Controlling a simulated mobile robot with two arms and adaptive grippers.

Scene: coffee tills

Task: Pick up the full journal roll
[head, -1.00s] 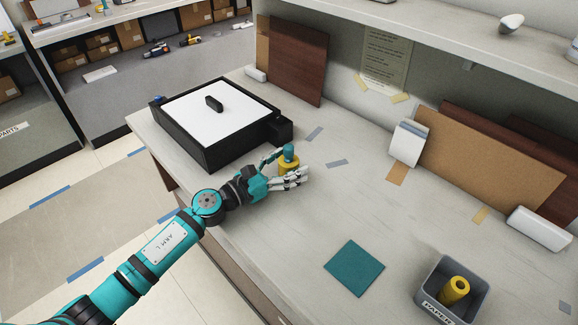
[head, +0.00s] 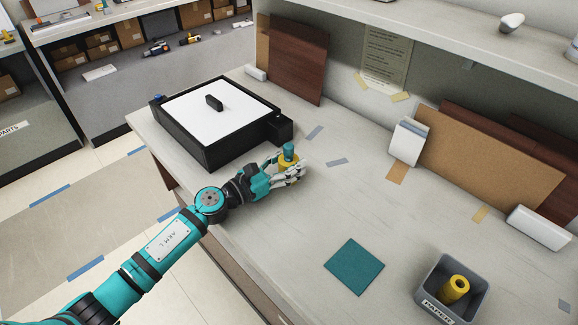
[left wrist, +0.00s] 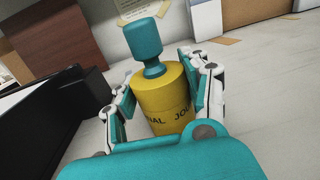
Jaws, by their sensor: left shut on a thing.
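The journal roll (left wrist: 164,98) is a yellow cylinder with a teal knob on top and dark lettering on its side. It stands upright between the fingers of my left gripper (left wrist: 163,103) in the left wrist view. In the head view my left gripper (head: 288,171) is shut around the roll (head: 287,156), just right of the black box. The fingers hide part of the roll. I cannot tell whether its base touches the counter. My right gripper is not in view.
A black box with a white lid (head: 212,112) stands close to my left gripper. A teal square mat (head: 354,266) lies in front. A grey bin (head: 432,290) marked PAPER holds another yellow roll (head: 456,288). The middle of the counter (head: 330,205) is clear.

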